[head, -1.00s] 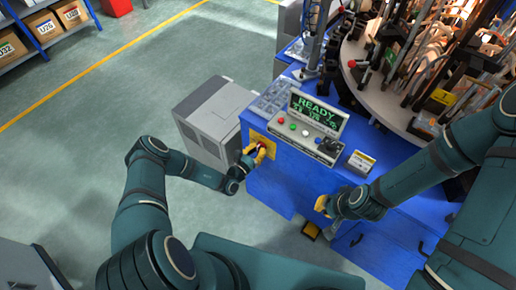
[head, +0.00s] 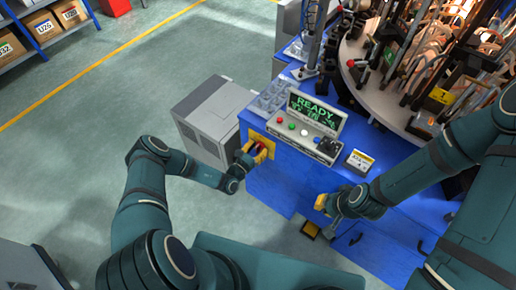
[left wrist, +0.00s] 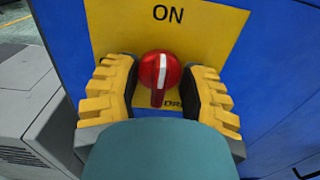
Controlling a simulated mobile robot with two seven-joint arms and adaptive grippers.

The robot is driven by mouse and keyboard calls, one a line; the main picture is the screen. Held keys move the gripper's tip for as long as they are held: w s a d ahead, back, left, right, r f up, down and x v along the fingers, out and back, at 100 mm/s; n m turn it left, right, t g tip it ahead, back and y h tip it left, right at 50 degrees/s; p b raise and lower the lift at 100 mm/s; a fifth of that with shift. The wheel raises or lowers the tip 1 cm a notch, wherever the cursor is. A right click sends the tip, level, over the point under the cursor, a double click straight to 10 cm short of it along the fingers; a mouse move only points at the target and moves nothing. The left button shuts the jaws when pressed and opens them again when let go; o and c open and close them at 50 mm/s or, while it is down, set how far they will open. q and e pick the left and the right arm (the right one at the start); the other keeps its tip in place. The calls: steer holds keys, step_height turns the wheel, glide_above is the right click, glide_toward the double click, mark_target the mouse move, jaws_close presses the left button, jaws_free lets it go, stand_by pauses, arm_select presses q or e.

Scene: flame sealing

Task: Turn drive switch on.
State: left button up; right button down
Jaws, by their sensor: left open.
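The drive switch is a red rotary knob (left wrist: 160,78) with a white stripe, on a yellow plate (left wrist: 205,30) marked "ON" above it. In the left wrist view its handle and stripe stand about upright, in line with the "ON" mark. Lettering below the knob is partly hidden. My left gripper (left wrist: 157,90) is open, with one yellow finger on each side of the knob and a gap showing on both sides. In the head view my left gripper (head: 255,152) is at the plate on the blue cabinet's front. My right gripper (head: 322,203) is by the cabinet's lower front; its opening is unclear.
The blue cabinet (head: 270,185) carries a control panel with a screen (head: 317,111) reading "READY". A grey box unit (head: 205,115) stands to its left. A round machine table (head: 385,95) with glassware is at the upper right. A pedal (head: 311,229) lies on the floor near my right gripper.

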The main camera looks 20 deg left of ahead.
arm_select(q)
steer(key=v, duration=1.2)
steer(key=s+d+r+m+g+h, duration=0.2)
steer(key=s+d+m+g+h, duration=0.15)
steer(key=d+m+g, duration=0.2)
steer(key=s+d+r+m+g+h, duration=0.2)
steer(key=s+d+m+g+h, duration=0.1)
steer(key=d+m+g+h, duration=0.3)
steer(key=s+d+m+g+y+b, duration=0.1)
steer(key=s+m+g+y+b, duration=0.1)
steer(key=s+m+g+y, duration=0.65)
step_height(320, 180, up, 7)
steer(key=w+a+m+t+y, duration=0.2)
steer(key=m+t, duration=0.3)
steer(key=m, duration=0.4)
steer(key=shift+w+m+y+b, duration=0.3)
steer(key=shift+m+y+b, duration=0.1)
steer(key=shift+y, duration=0.3)
